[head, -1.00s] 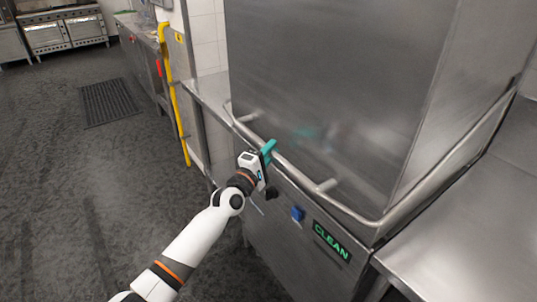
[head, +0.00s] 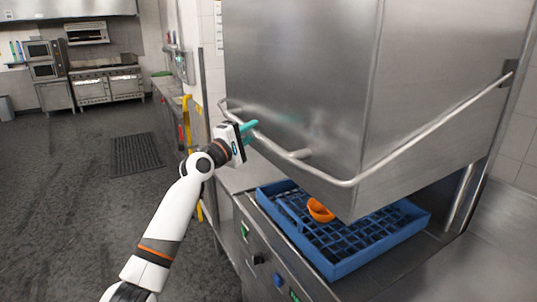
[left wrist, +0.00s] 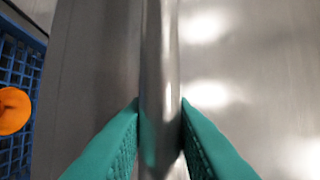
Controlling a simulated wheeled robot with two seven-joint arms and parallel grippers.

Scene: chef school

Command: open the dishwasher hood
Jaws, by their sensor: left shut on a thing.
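The dishwasher hood (head: 300,90) is a large stainless steel box, raised clear of the machine's base so that the wash space below is open. Its tubular handle bar (head: 400,160) runs around the front and side. My left gripper (head: 249,127) has teal fingers and is shut on the front bar near its left end. In the left wrist view the bar (left wrist: 160,60) runs upright between the two fingers, with the steel hood face behind it. My right gripper does not show in either view.
A blue dish rack (head: 345,268) with an orange bowl (head: 320,210) sits under the hood. The control panel (head: 262,262) is below it. A steel counter (head: 450,272) is at the right. Open dark floor (head: 70,200) lies at the left, with ovens (head: 105,85) far back.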

